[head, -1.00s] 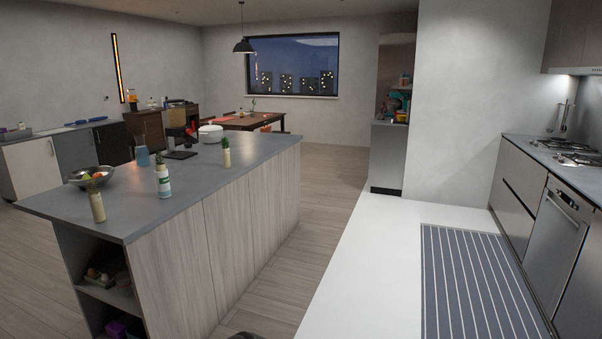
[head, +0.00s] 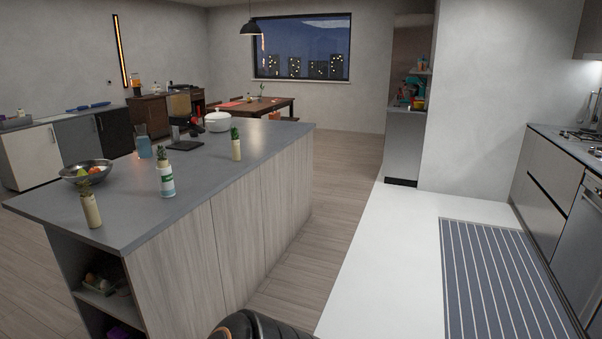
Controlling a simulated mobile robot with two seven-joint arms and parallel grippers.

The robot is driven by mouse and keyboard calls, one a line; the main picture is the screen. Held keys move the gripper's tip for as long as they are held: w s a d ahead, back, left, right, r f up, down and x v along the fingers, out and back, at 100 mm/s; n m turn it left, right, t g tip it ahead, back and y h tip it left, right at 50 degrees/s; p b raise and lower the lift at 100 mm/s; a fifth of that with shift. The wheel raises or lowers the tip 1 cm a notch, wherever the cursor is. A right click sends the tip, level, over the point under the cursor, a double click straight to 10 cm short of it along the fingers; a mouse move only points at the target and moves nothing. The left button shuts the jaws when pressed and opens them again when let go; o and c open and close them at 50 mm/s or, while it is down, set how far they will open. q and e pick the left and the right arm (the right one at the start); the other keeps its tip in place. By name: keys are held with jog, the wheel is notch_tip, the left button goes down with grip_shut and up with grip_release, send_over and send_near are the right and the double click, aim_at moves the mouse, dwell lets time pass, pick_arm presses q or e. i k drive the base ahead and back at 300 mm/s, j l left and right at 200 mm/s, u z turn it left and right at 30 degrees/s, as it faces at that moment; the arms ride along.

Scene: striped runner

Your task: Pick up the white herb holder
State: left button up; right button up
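A white holder with a green band and a green plant top (head: 166,180) stands upright on the grey kitchen island top (head: 135,222), near its front edge. It looks like the white herb holder. Two beige holders with green tops stand on the same island: one at the near left corner (head: 91,208) and one farther back to the right (head: 236,150). Neither of my grippers shows. A dark rounded part at the bottom edge looks like mine.
A metal bowl of fruit (head: 87,174), a blue glass (head: 143,146) and a white pot (head: 217,122) also stand on the island. A striped runner (head: 505,275) lies at the right, before the counter (head: 548,185). The floor between is clear.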

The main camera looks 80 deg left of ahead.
aim_at(164, 177)
jog(key=u, duration=0.4)
jog(key=j+u, duration=0.15)
jog(key=u, duration=2.9)
jog(key=i+j, duration=0.2)
jog(key=j, duration=0.15)
jog(key=i+j+z, duration=0.15)
jog(key=i+j, duration=0.3)
jog(key=j, duration=0.25)
jog(key=i+j+z, duration=0.15)
jog(key=j, duration=0.2)
jog(key=i+j, duration=0.25)
jog(key=j, duration=0.15)
jog(key=i+j+z, duration=0.15)
jog(key=j, duration=0.25)
jog(key=i+j, duration=0.15)
jog(key=j, duration=0.25)
jog(key=i+l+z, duration=0.05)
